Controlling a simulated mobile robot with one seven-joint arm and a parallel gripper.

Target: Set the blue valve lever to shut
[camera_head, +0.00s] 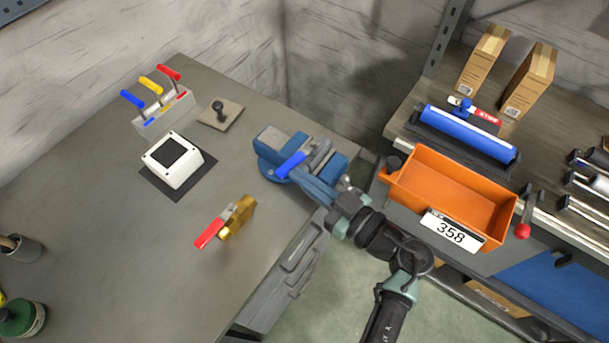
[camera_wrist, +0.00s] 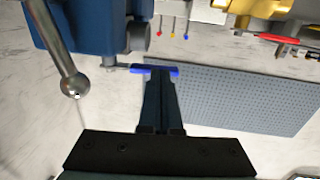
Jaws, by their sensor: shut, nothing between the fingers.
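The blue valve lever (camera_head: 290,164) shows as a bright blue bar among the parts of the blue vise at the bench's right edge. In the wrist view the blue lever (camera_wrist: 140,69) lies crosswise at my fingertips, with a metal stem at its left. My gripper (camera_wrist: 161,82) is shut and empty, its tips close against the lever; I cannot tell whether they touch. In the head view my gripper (camera_head: 316,184) reaches in from the lower right, partly lost against the vise. The valve body is not clear in either view.
The blue vise (camera_head: 268,142) and its ball-ended bar (camera_wrist: 74,80) are close to my gripper. A brass valve with a red handle (camera_head: 210,233), a white box (camera_head: 160,173) and a three-lever bank (camera_head: 165,112) stand on the bench. An orange bin (camera_head: 410,181) is at right.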

